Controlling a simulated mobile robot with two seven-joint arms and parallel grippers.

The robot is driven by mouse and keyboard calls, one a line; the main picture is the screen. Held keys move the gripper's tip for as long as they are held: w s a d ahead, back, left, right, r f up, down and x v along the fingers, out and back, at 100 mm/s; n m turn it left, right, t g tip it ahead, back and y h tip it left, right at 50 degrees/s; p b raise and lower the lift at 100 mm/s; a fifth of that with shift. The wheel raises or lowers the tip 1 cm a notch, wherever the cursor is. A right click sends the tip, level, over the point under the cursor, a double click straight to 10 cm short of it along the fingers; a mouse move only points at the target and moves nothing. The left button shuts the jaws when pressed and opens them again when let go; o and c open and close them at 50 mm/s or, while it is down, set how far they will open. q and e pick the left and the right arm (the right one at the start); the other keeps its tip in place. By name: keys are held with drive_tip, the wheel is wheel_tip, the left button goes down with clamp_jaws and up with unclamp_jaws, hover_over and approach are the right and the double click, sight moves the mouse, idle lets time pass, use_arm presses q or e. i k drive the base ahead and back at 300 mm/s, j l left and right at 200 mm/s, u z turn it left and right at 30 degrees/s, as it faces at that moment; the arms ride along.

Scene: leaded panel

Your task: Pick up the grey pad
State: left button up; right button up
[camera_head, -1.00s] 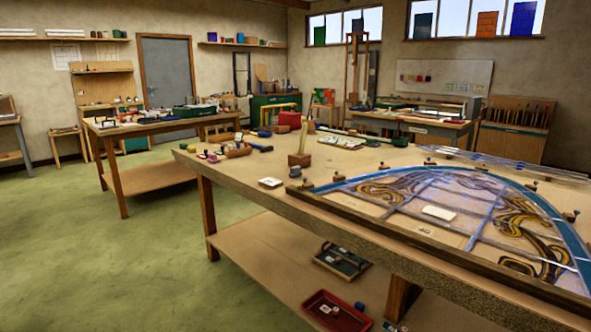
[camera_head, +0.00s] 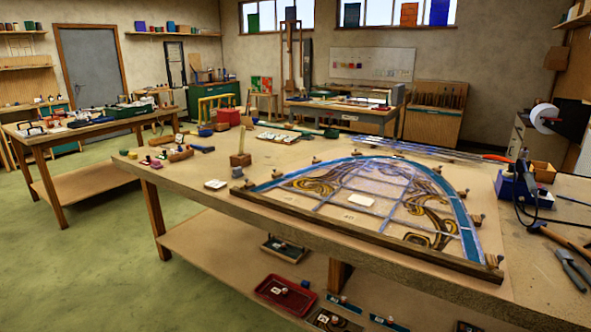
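I cannot make out for certain which thing is the grey pad. A small dark grey object (camera_head: 237,172) sits on the near workbench (camera_head: 190,176), beside the wooden block (camera_head: 240,160); its shape is too small to tell. A white rectangular piece (camera_head: 360,200) lies on the arched leaded panel (camera_head: 345,183). A pale card (camera_head: 215,184) lies left of the panel on the bench. Neither of my grippers is in view.
A wooden strip runs along the panel's lower edge, and small blocks ring its arch. Pliers (camera_head: 571,270) and a blue box (camera_head: 524,194) lie at right. A red tray (camera_head: 262,291) stands on the lower shelf. Green floor (camera_head: 100,250) is open at left.

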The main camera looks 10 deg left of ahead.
sight(238, 172)
drive_tip(key=i+j+z, duration=0.2)
drive_tip(key=j, duration=0.15)
drive_tip(key=i+j+z, duration=0.25)
drive_tip(key=j+z, duration=0.2)
drive_tip(key=j, duration=0.25)
drive_tip(key=i+j+z, duration=0.25)
drive_tip(key=j, duration=0.2)
drive_tip(key=j+z, duration=0.2)
drive_tip(key=j, duration=0.2)
